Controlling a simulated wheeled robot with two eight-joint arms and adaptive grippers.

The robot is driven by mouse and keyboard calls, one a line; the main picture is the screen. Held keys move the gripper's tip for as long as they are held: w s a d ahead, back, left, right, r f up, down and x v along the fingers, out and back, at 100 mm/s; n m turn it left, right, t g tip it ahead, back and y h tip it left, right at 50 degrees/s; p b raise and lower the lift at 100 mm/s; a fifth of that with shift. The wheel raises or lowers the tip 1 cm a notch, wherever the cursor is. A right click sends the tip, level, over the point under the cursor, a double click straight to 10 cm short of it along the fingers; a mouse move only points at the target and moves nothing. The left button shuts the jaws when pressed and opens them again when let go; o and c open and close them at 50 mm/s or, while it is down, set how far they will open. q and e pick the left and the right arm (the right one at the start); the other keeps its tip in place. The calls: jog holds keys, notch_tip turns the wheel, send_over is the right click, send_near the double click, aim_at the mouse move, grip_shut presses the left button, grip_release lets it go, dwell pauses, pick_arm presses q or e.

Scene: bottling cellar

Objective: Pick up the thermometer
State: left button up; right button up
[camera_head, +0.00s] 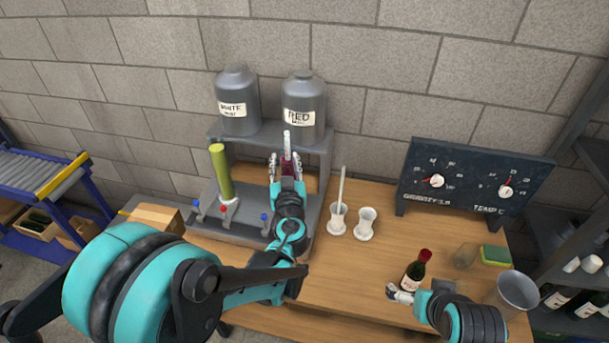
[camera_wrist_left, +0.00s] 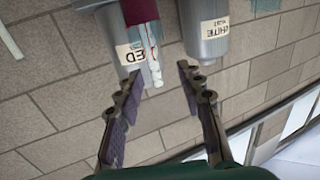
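A slim white instrument with a thin red line, seemingly the thermometer (camera_head: 287,138), stands upright in front of the red tank. Its lower part is in a clear cylinder with dark red liquid. In the left wrist view the thermometer's pale knobbed end (camera_wrist_left: 156,75) shows beyond the finger tips, nearer the left finger. My left gripper (camera_head: 286,165) is open, its fingers apart on either side of the cylinder in the head view, with nothing visibly gripped. My right gripper (camera_head: 400,294) is low beside a wine bottle; whether it is open is too small to tell.
A pale rod (camera_head: 342,186) leans in one white holder (camera_head: 337,220); another white holder (camera_head: 366,222) stands beside it. A green cylinder (camera_head: 222,172) rises left of my left gripper. A wine bottle (camera_head: 413,275), sponge (camera_head: 495,256) and gauge panel (camera_head: 470,185) are at right.

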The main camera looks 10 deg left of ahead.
aim_at(287, 142)
pick_arm(q)
jog(key=shift+w+d+r+h, duration=0.1)
jog(key=shift+w+d+h, duration=0.2)
jog(key=shift+w+d, duration=0.35)
jog(key=x, duration=0.4)
jog(key=r+b+x, duration=0.1)
jog(key=x, duration=0.2)
jog(key=shift+a+r, duration=0.1)
jog(key=shift+a, duration=0.25)
jog(key=shift+s, duration=0.1)
grip_shut()
